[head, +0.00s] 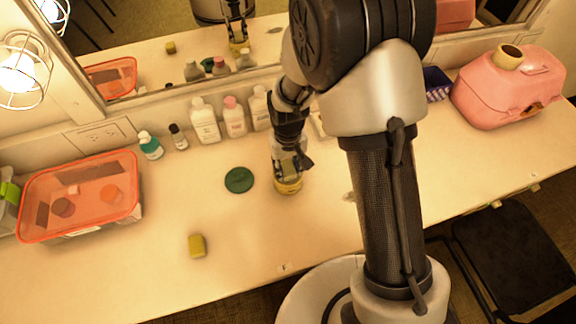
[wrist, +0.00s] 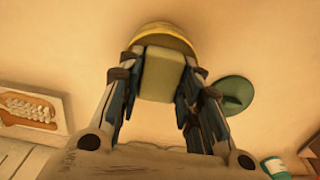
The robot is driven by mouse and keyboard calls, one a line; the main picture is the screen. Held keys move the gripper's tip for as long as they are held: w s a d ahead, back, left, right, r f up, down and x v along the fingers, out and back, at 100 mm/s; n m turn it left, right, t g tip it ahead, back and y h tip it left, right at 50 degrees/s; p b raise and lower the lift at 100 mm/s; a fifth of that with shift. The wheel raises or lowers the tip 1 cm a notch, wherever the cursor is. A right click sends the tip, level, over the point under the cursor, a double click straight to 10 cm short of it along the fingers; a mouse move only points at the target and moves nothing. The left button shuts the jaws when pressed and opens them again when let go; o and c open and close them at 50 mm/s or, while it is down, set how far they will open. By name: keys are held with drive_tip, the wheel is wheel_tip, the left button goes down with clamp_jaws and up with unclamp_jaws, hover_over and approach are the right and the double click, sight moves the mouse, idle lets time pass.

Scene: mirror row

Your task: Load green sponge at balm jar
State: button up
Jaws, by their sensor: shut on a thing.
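My gripper (head: 288,165) points down over the counter. In the wrist view my gripper (wrist: 158,88) is shut on a dull green sponge (wrist: 161,75), a block held between its two fingers. The balm jar (head: 289,187), round and yellowish, stands on the counter directly below the gripper. In the wrist view the jar's yellow rim (wrist: 165,29) curves just beyond the sponge. The sponge covers part of the jar, and I cannot tell whether it is inside the mouth or above it. A dark green round lid (head: 239,180) lies flat on the counter to the left of the jar.
A yellow block (head: 197,245) lies on the open front counter. An orange-rimmed bin (head: 137,210) stands at left. Several bottles (head: 205,120) line the wall behind, under the mirror (head: 150,60). A pink case (head: 507,90) sits at right. The counter between bin and lid is clear.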

drive_tip(key=shift+r+p, duration=2.65)
drive_tip(key=shift+r, duration=0.85)
